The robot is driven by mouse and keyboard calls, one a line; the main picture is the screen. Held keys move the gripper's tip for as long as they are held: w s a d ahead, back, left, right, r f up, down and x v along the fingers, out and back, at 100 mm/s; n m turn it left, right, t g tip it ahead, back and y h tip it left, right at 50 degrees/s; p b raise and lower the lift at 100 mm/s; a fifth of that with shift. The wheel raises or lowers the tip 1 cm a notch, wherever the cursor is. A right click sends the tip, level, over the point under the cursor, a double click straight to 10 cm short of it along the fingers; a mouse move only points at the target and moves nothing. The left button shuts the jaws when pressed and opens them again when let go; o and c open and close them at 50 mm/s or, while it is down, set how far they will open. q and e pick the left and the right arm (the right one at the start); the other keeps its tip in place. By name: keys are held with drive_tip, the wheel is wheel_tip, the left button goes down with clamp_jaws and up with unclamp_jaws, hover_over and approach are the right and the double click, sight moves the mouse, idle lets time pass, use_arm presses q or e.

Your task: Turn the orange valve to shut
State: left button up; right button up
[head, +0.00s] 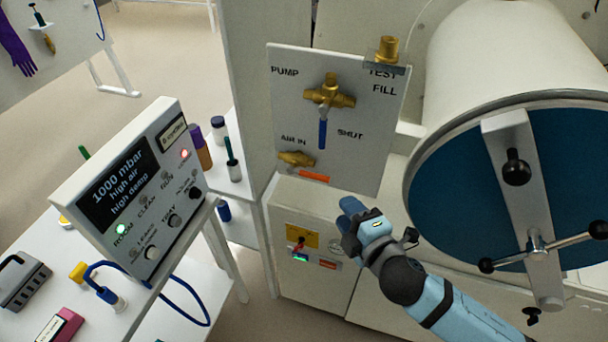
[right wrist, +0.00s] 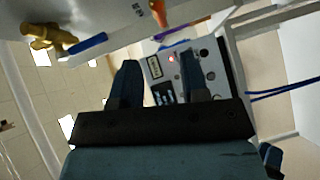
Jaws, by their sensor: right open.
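The orange valve handle (head: 314,176) is on the pale panel, low and left, beside its brass body (head: 296,158) under the words AIR IN. The handle lies nearly level, pointing right and slightly down. The word SHUT stands above and to the right of it. My right gripper (head: 350,212) is open, below and right of the orange handle in the head view, and apart from it. Its two dark fingers show in the right wrist view (right wrist: 160,85) with nothing between them. My left gripper is in neither view.
A brass valve with a blue handle (head: 322,134) pointing down is above the orange one. A round chamber door (head: 455,190) with a crossbar is at the right. A display box (head: 130,190) stands on the left bench. A small switch plate (head: 302,242) is below the panel.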

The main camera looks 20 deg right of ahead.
sight(317, 177)
drive_tip(key=p+x, duration=0.2)
drive_tip(key=x, duration=1)
drive_tip(key=shift+d, duration=0.1)
drive_tip(key=shift+w+f, duration=0.1)
drive_tip(key=shift+w, duration=0.55)
clamp_jaws()
